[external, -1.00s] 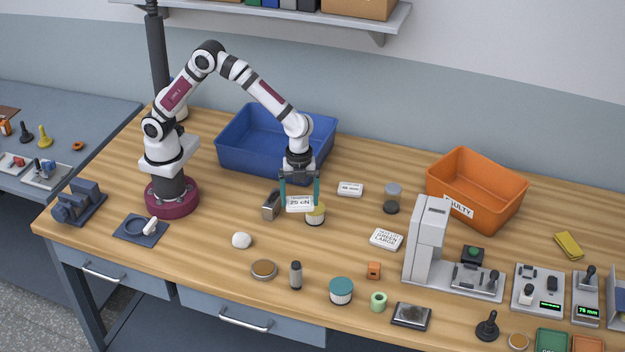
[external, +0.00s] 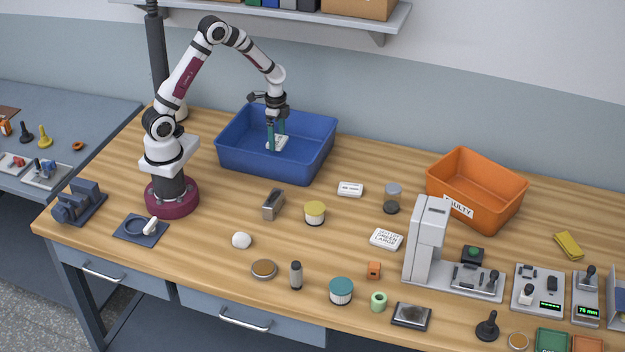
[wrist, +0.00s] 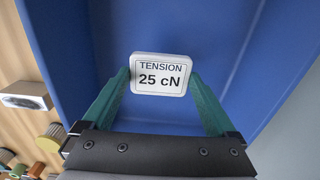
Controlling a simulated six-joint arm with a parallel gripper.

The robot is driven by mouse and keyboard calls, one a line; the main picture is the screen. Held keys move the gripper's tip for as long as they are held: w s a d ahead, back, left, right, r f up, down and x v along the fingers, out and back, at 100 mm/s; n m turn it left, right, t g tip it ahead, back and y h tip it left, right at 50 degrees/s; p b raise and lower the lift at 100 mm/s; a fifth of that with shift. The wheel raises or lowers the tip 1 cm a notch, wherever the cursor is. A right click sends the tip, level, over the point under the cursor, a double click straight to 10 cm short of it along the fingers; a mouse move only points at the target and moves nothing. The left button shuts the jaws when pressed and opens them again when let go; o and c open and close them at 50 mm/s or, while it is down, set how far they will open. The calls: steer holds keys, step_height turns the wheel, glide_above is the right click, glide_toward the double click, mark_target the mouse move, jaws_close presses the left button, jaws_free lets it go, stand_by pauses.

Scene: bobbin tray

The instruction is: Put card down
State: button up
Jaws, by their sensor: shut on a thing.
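A white card (wrist: 161,75) reading "TENSION 25 cN" is between the green fingers of my gripper (wrist: 165,80) in the wrist view. My gripper is shut on it by its side edges. In the external view my gripper (external: 276,143) points down inside the blue bin (external: 232,161), with the card (external: 278,142) at its fingertips. The blue bin's floor and walls (wrist: 235,30) fill most of the wrist view behind the card. I cannot tell whether the card touches the bin floor.
A second white card (external: 350,189) lies to the right of the bin. A grey metal block (external: 273,204) and a yellow-lidded jar (external: 315,213) stand in front of it. An orange bin (external: 480,190) marked "FAULTY" stands at the right.

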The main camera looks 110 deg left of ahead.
mark_target(278, 154)
steer(key=f, duration=0.1)
steer(key=a+f, duration=0.1)
steer(key=f, duration=0.3)
steer(key=shift+s+a, duration=0.2)
steer(key=shift+s, duration=0.1)
steer(key=shift+f, duration=0.1)
